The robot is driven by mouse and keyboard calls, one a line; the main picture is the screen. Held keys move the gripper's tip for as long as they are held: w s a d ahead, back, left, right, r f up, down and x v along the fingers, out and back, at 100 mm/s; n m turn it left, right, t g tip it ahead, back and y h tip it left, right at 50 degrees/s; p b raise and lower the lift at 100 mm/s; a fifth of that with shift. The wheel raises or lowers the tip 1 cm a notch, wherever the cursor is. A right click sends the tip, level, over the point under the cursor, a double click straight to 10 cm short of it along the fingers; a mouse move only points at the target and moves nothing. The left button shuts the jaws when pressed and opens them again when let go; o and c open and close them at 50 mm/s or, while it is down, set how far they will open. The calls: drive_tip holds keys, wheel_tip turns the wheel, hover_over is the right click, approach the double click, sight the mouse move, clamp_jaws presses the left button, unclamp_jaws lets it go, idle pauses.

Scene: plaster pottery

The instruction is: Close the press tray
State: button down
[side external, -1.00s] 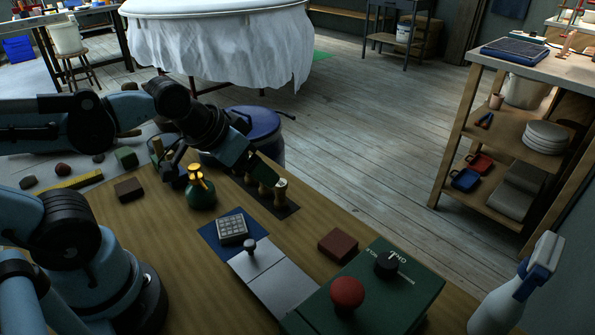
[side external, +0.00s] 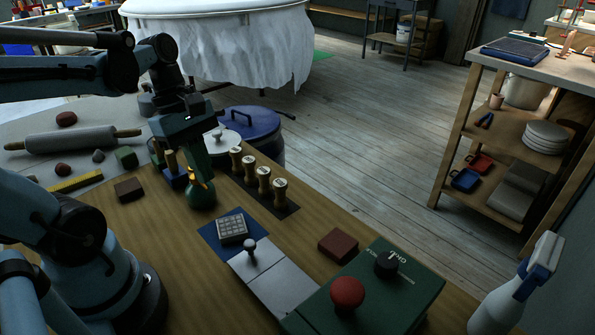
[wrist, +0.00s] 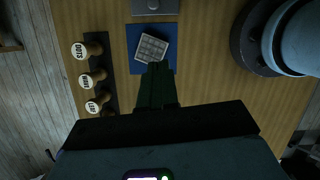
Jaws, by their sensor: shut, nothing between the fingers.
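The press (side external: 385,285) is a green box with a red knob (side external: 347,292) and a dark dial on top, at the lower right in the side view. Its pale grey tray (side external: 277,287) sticks out towards the left, with a dark upright knob (side external: 250,247) near its outer end. The knob also shows at the top of the wrist view (wrist: 152,4). My gripper (side external: 203,178) is shut and empty, pointing down, left of and apart from the tray knob. It overlaps the top of a green bottle in the side view.
A gridded tile (side external: 232,228) lies on a blue mat (side external: 212,240) beside the tray's outer end. The green bottle (side external: 200,194) stands left of it. Several wooden stamps (side external: 264,180) stand on a dark strip. A brown block (side external: 338,245) sits beside the press.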

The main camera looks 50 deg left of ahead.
drive_tip(key=x, duration=0.9)
drive_tip(key=shift+f, duration=0.2)
drive_tip(key=shift+w+d+f, duration=0.1)
drive_tip(key=shift+d+f, duration=0.05)
drive_tip(key=shift+d, duration=0.5)
drive_tip(key=shift+w+d+f, duration=0.1)
drive_tip(key=shift+d+f, duration=0.05)
drive_tip(key=shift+d, duration=0.55)
drive_tip(key=shift+w+d+f, duration=0.1)
drive_tip(key=shift+d+f, duration=0.05)
drive_tip(key=shift+d, duration=0.5)
hover_over(283, 290)
